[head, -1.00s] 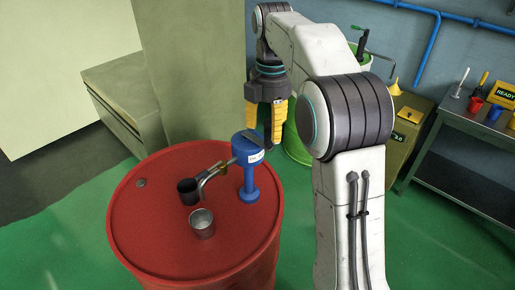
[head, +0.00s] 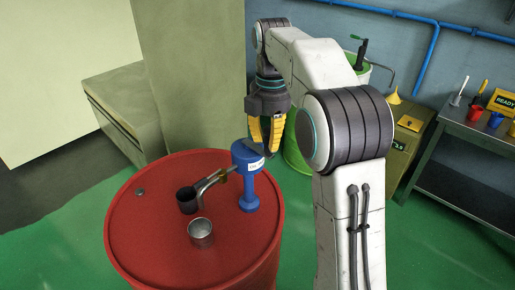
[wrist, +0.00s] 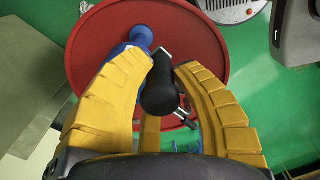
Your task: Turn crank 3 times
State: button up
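My gripper (head: 268,143), with yellow segmented fingers, is over the pump's right side.
A green drum (head: 296,150) is behind my arm. A grey bench (head: 480,124) with small pots is at right. Tan cabinets (head: 125,100) are at left. Green floor lies between.

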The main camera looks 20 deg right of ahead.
grip_shut()
jog(key=shift+s+a, duration=0.25)
jog(key=shift+a, duration=0.7)
jog(key=shift+s+a, duration=0.25)
jog(key=shift+a, duration=0.7)
jog(key=shift+w+a+p, duration=0.25)
jog(key=shift+a+p, duration=0.25)
jog(key=shift+a, duration=0.45)
jog(key=shift+w+a+p, duration=0.25)
jog(key=shift+a+p, duration=0.25)
jog(key=shift+a, duration=0.4)
